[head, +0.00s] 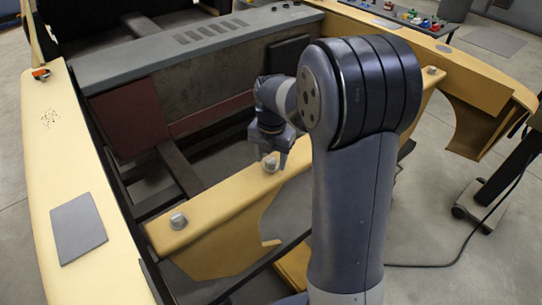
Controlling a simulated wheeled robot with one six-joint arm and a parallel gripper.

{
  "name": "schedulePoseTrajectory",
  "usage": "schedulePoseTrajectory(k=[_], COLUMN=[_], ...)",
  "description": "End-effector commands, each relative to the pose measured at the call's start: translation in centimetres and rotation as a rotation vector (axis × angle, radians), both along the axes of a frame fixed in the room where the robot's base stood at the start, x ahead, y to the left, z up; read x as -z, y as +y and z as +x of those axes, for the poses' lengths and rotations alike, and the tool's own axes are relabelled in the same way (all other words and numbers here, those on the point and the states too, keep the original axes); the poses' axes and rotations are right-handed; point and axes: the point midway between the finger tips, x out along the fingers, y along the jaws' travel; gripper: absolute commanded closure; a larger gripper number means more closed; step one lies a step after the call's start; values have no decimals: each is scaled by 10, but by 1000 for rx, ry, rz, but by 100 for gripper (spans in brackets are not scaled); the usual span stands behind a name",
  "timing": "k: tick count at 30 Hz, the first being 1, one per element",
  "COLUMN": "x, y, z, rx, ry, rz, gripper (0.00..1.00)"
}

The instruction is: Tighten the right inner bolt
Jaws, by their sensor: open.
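Three grey bolts show on the tan crossbeam (215,207). One bolt (178,220) is near the beam's left end, one bolt (270,163) is further in, and one bolt (432,70) is toward the far right end. My arm covers the beam between the second and third, so a right inner bolt there would be hidden. My gripper (273,157) points down at the second bolt, with its open fingers close to the bolt head. I cannot tell whether they touch it. No object shows in the gripper.
The tan body shell surrounds the beam, with a grey dash panel (190,45) behind. A grey plate (78,228) lies on the left side panel. A table (400,14) with small coloured items stands at the back. A wheeled stand (500,180) and cable are at right.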

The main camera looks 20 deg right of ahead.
Motion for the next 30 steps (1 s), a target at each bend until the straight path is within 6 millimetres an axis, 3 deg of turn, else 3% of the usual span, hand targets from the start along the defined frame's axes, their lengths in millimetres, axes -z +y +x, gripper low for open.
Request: schedulePoseTrajectory(k=[3,20,30], x=[0,0,0], y=[0,0,0], z=[0,0,0], rx=[0,0,58], ry=[0,0,0], rz=[0,0,0], gripper=[48,93,93])
